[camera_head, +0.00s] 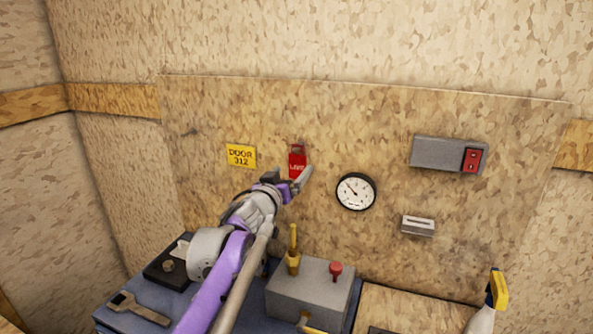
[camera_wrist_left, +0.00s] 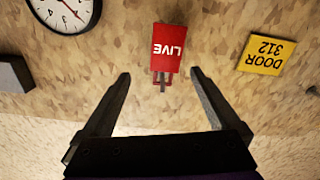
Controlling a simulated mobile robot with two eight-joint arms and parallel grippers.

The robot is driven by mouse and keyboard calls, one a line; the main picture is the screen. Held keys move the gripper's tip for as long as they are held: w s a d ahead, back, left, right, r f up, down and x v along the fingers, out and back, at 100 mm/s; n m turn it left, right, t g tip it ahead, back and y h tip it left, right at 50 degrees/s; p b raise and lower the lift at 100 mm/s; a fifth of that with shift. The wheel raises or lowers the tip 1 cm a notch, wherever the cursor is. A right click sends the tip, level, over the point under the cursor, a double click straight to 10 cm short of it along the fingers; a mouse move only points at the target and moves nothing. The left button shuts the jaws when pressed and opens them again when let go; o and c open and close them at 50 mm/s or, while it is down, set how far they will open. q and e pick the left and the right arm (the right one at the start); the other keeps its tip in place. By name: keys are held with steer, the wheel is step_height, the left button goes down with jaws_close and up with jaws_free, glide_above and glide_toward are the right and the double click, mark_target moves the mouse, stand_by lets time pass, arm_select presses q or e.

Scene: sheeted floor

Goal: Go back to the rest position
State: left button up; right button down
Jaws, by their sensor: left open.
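My left gripper (camera_head: 289,178) reaches up from the lower left toward the wooden board in the head view. In the left wrist view its two fingers (camera_wrist_left: 160,74) are spread apart with nothing between them. My right gripper is in neither view.
The board holds a yellow DOOR 312 sign (camera_head: 241,156), a round gauge (camera_head: 356,192), a grey box with a red switch (camera_head: 436,154) and a slotted plate (camera_head: 418,226).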

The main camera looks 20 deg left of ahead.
arm_select(q)
steer(key=s+b, duration=0.1)
steer(key=s, duration=0.4)
steer(key=shift+d, duration=0.15)
steer(key=s+d+f+m+g, duration=0.1)
steer(key=s+d+f+g, duration=0.3)
steer(key=s+f, duration=0.6)
steer(key=s+d+f+m+g, duration=0.1)
steer(key=s+d+f+g, duration=0.3)
steer(key=s+f, duration=0.6)
steer(key=s+d+f+m+g+h, duration=0.1)
steer(key=s+d+f+g, duration=0.2)
steer(key=s+f, duration=0.7)
step_height(320, 180, down, 6)
steer(key=shift+s+d+f+g, duration=0.1)
steer(key=shift+s+d+g, duration=0.25)
steer(key=shift+g, duration=0.45)
steer(key=shift+w, duration=0.15)
stand_by(0.6)
